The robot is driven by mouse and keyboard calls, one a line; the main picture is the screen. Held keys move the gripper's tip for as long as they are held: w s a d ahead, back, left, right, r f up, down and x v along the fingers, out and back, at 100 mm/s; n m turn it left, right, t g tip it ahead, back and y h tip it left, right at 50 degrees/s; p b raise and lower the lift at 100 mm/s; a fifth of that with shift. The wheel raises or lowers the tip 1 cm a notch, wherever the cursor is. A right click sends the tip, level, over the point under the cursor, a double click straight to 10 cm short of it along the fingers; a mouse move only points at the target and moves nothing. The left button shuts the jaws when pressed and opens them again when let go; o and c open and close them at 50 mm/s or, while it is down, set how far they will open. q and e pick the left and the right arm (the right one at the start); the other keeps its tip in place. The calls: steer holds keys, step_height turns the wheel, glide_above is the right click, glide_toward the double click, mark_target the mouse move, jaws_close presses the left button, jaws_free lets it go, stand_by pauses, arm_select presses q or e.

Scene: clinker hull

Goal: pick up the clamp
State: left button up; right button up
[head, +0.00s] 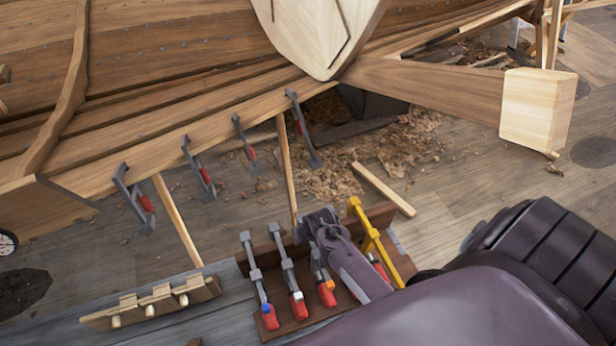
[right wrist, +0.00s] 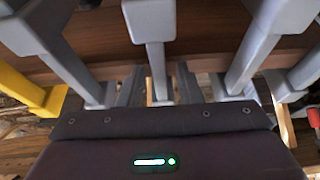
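Several grey bar clamps with red handles stand in a wooden rack (head: 298,325) in the head view. A yellow clamp (head: 372,240) stands at the rack's right end. My right gripper (head: 318,222) is over the rack, and its arm hides part of it. In the right wrist view, the right gripper's fingers (right wrist: 160,87) stand apart on either side of a grey clamp bar (right wrist: 156,55); contact is not clear. My left gripper is out of view.
More clamps (head: 200,170) hang along the lower plank of the wooden hull (head: 180,60). Thin wooden props (head: 178,222) lean under it. A pegged wooden strip (head: 150,304) lies left of the rack. Shavings (head: 390,140) and a loose stick (head: 384,189) lie on the floor.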

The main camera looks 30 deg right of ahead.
jaws_close()
stand_by(1.1)
steer(key=shift+r, duration=0.1)
